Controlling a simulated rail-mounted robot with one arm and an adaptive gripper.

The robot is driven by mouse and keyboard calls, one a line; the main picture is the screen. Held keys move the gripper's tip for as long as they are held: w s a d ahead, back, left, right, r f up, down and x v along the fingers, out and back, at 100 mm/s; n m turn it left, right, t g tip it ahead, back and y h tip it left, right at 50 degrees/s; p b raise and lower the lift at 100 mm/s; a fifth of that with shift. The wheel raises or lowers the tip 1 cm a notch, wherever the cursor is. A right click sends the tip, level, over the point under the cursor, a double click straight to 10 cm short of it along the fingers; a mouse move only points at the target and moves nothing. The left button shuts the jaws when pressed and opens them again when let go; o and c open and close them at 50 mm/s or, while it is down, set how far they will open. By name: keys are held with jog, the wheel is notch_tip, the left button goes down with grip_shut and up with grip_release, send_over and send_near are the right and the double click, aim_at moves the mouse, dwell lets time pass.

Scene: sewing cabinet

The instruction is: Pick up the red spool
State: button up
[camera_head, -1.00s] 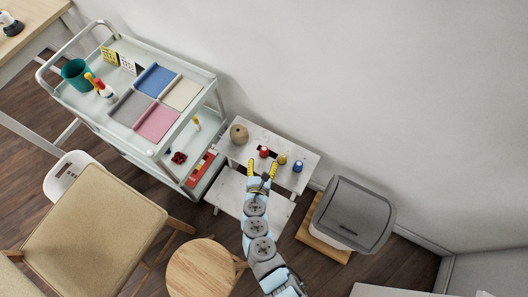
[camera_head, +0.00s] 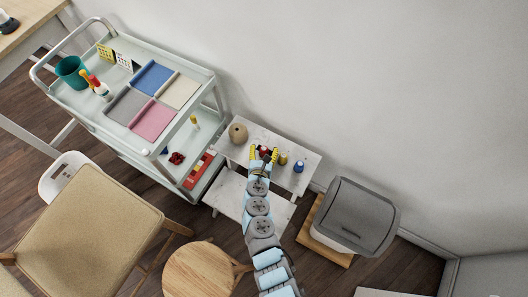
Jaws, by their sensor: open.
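The red spool (camera_head: 264,150) stands on the small white cabinet top (camera_head: 301,166). My gripper (camera_head: 263,153) is open, with its yellow fingers on the left and right of the red spool in this view. Whether the fingers touch the spool cannot be told. The lower part of the spool is hidden by the gripper.
A yellow spool (camera_head: 283,159) stands close to the right finger, and a blue spool (camera_head: 299,166) stands further right. A tan ball of twine (camera_head: 238,133) lies to the left. A cart (camera_head: 205,83) stands at left and a grey-lidded bin (camera_head: 352,215) at right.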

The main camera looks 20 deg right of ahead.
jog(key=shift+w, duration=0.1)
jog(key=c, duration=1)
